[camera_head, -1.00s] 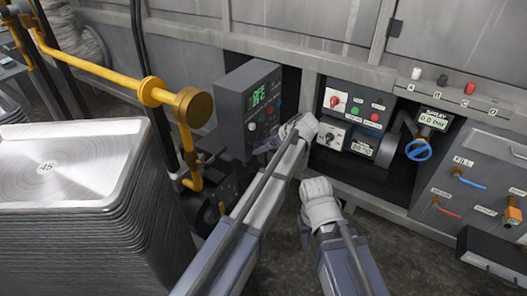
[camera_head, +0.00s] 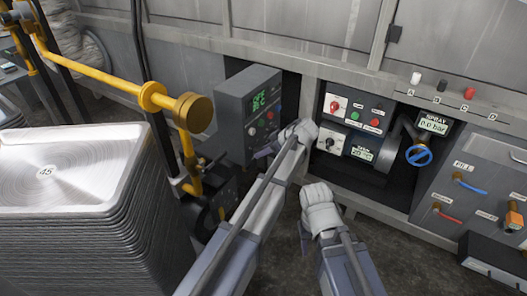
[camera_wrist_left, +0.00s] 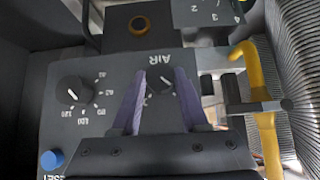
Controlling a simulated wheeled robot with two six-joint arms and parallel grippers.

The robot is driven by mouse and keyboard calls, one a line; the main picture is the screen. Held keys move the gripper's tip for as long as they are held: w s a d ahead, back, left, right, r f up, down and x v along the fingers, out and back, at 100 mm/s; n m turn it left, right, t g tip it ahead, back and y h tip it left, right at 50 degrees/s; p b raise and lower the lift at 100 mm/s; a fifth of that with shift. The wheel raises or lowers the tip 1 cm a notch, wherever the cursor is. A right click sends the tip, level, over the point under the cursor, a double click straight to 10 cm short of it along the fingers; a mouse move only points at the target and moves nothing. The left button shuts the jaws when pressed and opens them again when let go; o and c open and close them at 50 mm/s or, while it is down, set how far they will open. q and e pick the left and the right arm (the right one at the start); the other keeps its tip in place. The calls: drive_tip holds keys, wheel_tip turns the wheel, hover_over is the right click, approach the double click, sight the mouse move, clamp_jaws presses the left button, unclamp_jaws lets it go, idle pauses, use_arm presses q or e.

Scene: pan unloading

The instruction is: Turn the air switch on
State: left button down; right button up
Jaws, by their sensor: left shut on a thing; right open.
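The air switch (camera_wrist_left: 165,80) is a dark round knob under the upside-down word AIR in the left wrist view. It sits on a dark grey panel (camera_wrist_left: 75,125). My left gripper (camera_wrist_left: 160,102) has its two purple fingers on either side of the knob, shut on it. In the head view my left gripper (camera_head: 264,152) is at the lower right of a dark control box (camera_head: 243,98) with a green display; the air switch is hidden there. My right gripper (camera_head: 305,238) is open and empty, low in front of the machine, with its fingers partly hidden.
A stack of metal pans (camera_head: 85,172) stands at the left. A yellow pipe (camera_head: 95,68) with a brass cap runs beside the control box. Further right are a panel with a red knob (camera_head: 336,105), a blue valve wheel (camera_head: 419,155) and several small levers.

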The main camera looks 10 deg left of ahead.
use_arm(q)
drive_tip(key=shift+w, duration=0.15)
drive_tip(key=shift+w+d+f+m+g+y+b, duration=0.15)
drive_tip(key=shift+m+g+y+b, duration=0.55)
drive_tip(key=shift+g, duration=0.5)
drive_tip(key=shift+w+f+m+g+y+b, duration=0.1)
drive_tip(key=shift+m+g+y+b, duration=0.4)
drive_tip(key=shift+m+g+b, duration=0.5)
drive_tip(key=shift+g, duration=0.3)
drive_tip(key=shift+r, duration=0.1)
drive_tip(key=shift+c, duration=2.1)
unclamp_jaws()
